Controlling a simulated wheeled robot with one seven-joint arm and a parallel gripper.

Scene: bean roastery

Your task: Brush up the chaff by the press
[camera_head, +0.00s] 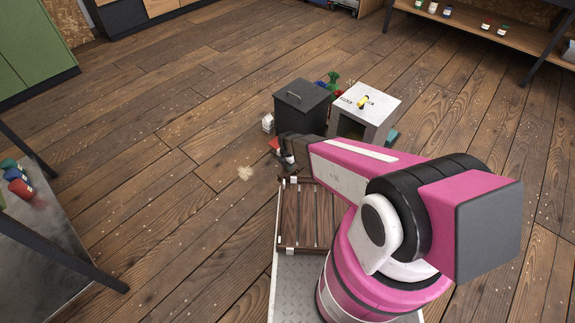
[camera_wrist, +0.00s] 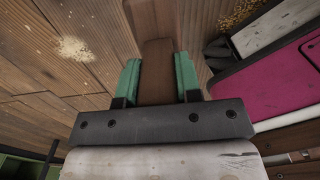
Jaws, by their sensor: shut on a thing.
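A small pale pile of chaff (camera_head: 245,173) lies on the plank floor, left of my gripper (camera_head: 287,158). It also shows at the upper left of the wrist view (camera_wrist: 73,49). No press is clearly identifiable; a pale boxy unit (camera_head: 378,92) with an opening stands behind my arm.
A dark lidded bin (camera_head: 303,104) stands left of the pale unit, with a small white item (camera_head: 267,123) beside it. A table (camera_head: 50,235) with coloured jars is at the left. A shelf (camera_head: 500,32) is at the upper right. Floor around the chaff is clear.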

